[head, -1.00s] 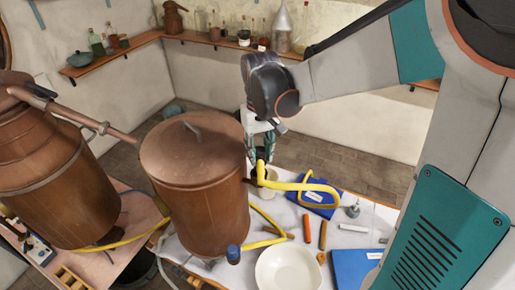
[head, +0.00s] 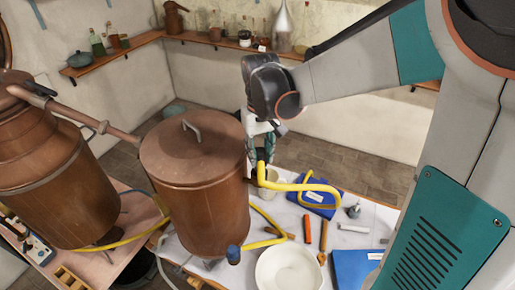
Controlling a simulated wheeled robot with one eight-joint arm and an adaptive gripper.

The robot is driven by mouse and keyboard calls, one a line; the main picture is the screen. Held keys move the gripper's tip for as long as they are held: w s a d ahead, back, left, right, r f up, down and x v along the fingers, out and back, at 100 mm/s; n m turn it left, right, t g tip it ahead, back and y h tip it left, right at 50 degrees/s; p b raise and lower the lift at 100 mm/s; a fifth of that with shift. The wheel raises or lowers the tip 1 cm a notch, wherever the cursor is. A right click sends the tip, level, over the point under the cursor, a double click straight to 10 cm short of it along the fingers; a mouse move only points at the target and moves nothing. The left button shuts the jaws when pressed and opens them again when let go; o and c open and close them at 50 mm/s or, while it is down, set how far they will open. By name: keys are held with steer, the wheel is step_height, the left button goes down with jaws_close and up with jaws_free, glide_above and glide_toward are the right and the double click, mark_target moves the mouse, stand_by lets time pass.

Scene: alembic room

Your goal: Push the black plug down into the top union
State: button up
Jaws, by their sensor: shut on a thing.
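The copper vessel (head: 208,205) with a flat lid stands left of my gripper. My gripper (head: 261,152) points down close beside the vessel's upper right side. It is shut on a black plug (head: 261,167), a small dark piece at the upper end of a yellow hose (head: 290,186). The hose bends below the plug and runs right across the table. The top union is not clearly visible; the vessel and gripper crowd that spot. I cannot tell whether the plug is touching or inside the union.
On the white table (head: 376,222) are a white bowl (head: 289,270), blue books (head: 352,268), orange sticks and a small metal funnel-like piece (head: 354,211). A second copper still (head: 58,185) stands at the left. A blue-capped item (head: 233,254) is near the vessel's foot.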

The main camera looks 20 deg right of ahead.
steer(key=shift+f+b, duration=2)
stand_by(4.2)
steer(key=o, duration=1.2)
steer(key=shift+c, duration=0.2)
steer(key=shift+r, duration=0.1)
